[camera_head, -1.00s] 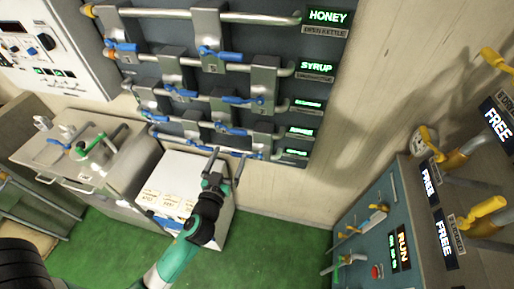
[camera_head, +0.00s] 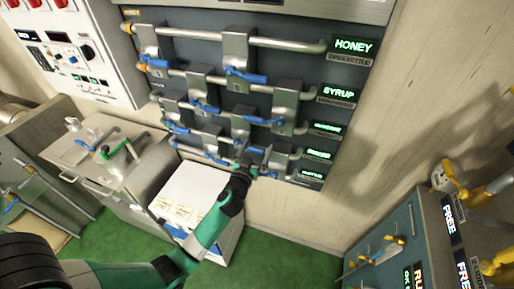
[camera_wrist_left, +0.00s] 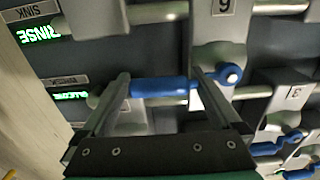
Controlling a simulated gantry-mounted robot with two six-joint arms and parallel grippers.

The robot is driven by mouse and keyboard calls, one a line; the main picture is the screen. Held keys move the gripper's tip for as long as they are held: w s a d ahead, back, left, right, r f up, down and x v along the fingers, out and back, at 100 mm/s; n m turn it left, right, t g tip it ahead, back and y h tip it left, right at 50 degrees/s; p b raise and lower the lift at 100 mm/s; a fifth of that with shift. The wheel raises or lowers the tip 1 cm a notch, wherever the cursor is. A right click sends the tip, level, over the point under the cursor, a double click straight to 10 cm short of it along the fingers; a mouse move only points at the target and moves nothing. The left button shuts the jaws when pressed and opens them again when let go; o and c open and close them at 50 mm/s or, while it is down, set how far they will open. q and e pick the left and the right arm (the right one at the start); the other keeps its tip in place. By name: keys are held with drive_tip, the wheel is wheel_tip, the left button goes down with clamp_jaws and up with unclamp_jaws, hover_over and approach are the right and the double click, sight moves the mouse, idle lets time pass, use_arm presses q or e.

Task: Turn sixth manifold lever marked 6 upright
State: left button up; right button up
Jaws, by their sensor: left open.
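The lever marked 6 has a blue handle (camera_wrist_left: 160,87) that lies level in the left wrist view, with its pivot at the right end on a grey bracket (camera_wrist_left: 218,38). The bracket's number label shows upside down. My left gripper (camera_wrist_left: 160,75) is open, with one finger near each end of the blue handle; I cannot tell whether they touch it. In the head view my left gripper (camera_head: 252,160) is at the lower right of the manifold panel (camera_head: 325,112) and covers most of that lever. My right gripper is not in view.
Other brackets with blue levers (camera_head: 245,76) and pipes crowd the panel around my gripper. A bracket marked 3 (camera_wrist_left: 285,95) is close by in the left wrist view. A white box (camera_head: 190,200) stands below the panel. A control cabinet (camera_head: 400,235) is at the right.

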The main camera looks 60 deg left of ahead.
use_arm(q)
clamp_jaws()
idle(0.5)
